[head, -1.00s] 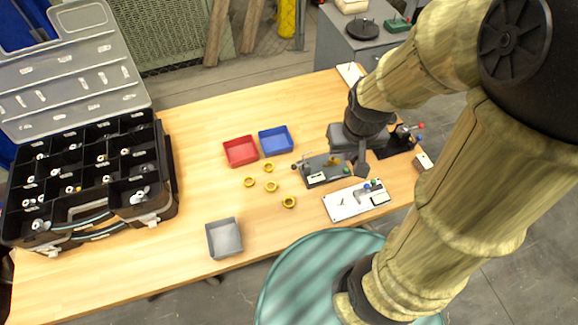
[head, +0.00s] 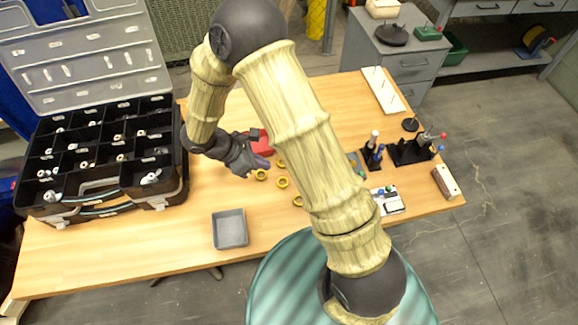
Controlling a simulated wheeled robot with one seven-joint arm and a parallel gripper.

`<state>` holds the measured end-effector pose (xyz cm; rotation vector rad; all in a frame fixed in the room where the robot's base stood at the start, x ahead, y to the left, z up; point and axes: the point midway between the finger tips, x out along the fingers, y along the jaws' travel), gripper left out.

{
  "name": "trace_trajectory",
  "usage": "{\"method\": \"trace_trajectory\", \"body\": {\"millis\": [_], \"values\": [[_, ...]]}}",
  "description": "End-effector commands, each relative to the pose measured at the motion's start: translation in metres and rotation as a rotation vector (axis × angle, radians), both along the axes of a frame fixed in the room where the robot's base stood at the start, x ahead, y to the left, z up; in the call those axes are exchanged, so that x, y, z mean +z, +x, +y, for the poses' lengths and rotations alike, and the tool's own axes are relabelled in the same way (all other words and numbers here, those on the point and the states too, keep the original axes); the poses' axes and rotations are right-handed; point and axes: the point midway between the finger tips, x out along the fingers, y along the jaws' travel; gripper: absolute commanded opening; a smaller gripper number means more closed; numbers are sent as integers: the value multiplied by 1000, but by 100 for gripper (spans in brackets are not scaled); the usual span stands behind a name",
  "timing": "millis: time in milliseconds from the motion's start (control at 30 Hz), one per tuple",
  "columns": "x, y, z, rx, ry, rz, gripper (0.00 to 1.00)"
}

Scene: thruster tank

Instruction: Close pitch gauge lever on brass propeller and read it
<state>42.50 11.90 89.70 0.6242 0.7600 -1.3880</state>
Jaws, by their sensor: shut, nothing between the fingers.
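Several small brass-coloured ring-like pieces, perhaps the propellers, lie mid-table; one (head: 260,175) is just below my gripper and another (head: 282,183) is to its right. Their shape is too small to tell. My gripper (head: 262,161) is shut and empty, in front of the red tray (head: 262,143). A black-based device with red and blue knobs (head: 408,150) stands at the table's right. A white plate with a green knob (head: 388,200) is partly behind my arm. The grey plate fixture beside it is mostly hidden. I cannot tell which device is the pitch gauge, or its lever's position.
An open black compartment case (head: 100,150) fills the table's left. A grey tray (head: 230,229) sits at the front edge. A white board with pins (head: 382,92) and a wood-and-white block (head: 446,182) lie at the right. The blue tray is hidden behind my arm.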

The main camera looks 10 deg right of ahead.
Motion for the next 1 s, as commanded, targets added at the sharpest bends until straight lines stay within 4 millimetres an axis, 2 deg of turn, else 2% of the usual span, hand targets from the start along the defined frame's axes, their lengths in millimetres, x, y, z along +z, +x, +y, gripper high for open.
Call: {"method": "trace_trajectory", "body": {"millis": [300, 467, 1000], "values": [[0, -2, 5, 13, 1, -1, 0], [-7, -2, 0, 15, -1, 0, 0], [-77, 1, -62, -2, 0, 4, 0]]}}
